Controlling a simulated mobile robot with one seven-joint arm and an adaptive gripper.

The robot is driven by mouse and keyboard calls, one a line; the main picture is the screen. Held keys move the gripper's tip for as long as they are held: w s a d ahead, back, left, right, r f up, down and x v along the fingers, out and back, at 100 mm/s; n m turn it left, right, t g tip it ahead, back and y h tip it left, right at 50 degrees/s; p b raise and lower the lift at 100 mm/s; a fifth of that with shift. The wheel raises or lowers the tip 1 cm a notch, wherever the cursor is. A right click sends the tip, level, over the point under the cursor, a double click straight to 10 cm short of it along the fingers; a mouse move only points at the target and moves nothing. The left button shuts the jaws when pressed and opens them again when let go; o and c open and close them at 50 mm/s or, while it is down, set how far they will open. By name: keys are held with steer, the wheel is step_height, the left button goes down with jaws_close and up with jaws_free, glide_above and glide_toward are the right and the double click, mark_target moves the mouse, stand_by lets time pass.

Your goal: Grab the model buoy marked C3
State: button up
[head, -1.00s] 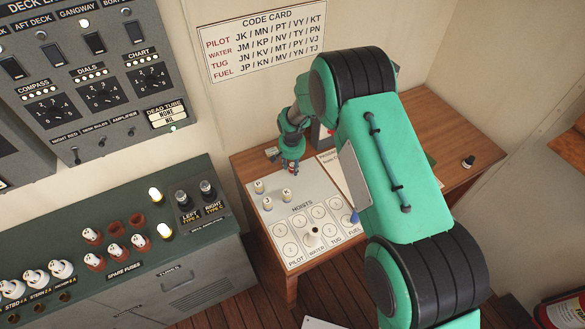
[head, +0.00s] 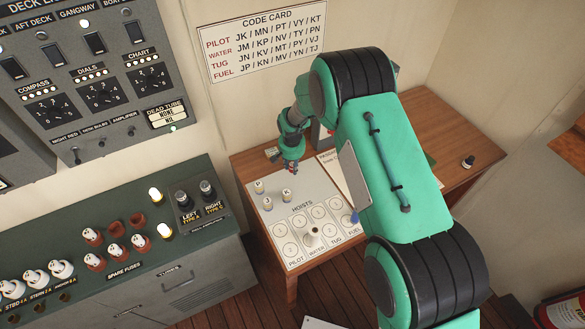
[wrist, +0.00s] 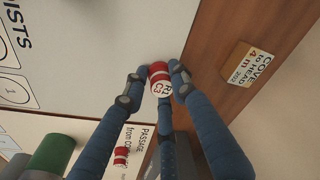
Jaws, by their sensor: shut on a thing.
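The model buoy marked C3 (wrist: 159,80) is a small red and white cylinder in the middle of the wrist view. In the head view, my gripper (head: 291,160) is at the back edge of the white hoists board, and the buoy is mostly hidden there by the fingers. I cannot tell whether the buoy touches the surface beneath.
The white hoists board (head: 279,226) carries small pieces marked P, J and K, a white peg and a blue cone (head: 354,217). Another red and white piece (wrist: 120,156) is by the passage card. The desk's right side is mostly clear.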

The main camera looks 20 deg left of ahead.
steer(key=shift+r, duration=5)
